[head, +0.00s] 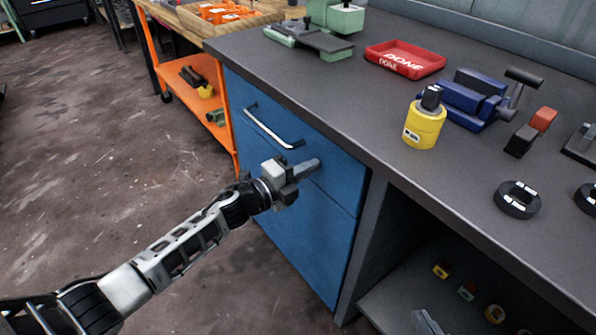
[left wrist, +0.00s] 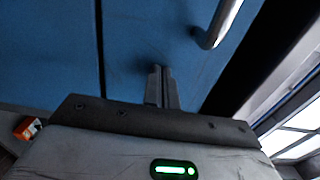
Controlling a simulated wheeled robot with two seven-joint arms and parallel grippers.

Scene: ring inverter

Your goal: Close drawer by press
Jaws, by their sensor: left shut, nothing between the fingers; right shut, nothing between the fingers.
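The blue drawer (head: 236,98) with a curved metal handle (head: 262,128) sits under the dark worktop, and its front looks about level with the blue panel below. My left gripper (head: 313,165) is shut and empty, its fingertips at the drawer front, right of and below the handle. In the left wrist view the drawer front (left wrist: 180,35) fills the upper middle, with the handle (left wrist: 218,28) at upper right. The shut fingers (left wrist: 160,75) point at the blue face there; I cannot tell whether they touch it.
The worktop (head: 385,110) holds a red tray (head: 405,58), a yellow cylinder (head: 424,125), a blue vise (head: 470,95) and dark rings (head: 517,198). An orange cart (head: 195,90) stands left of the drawer. An open shelf (head: 400,290) lies to the right. The floor at left is clear.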

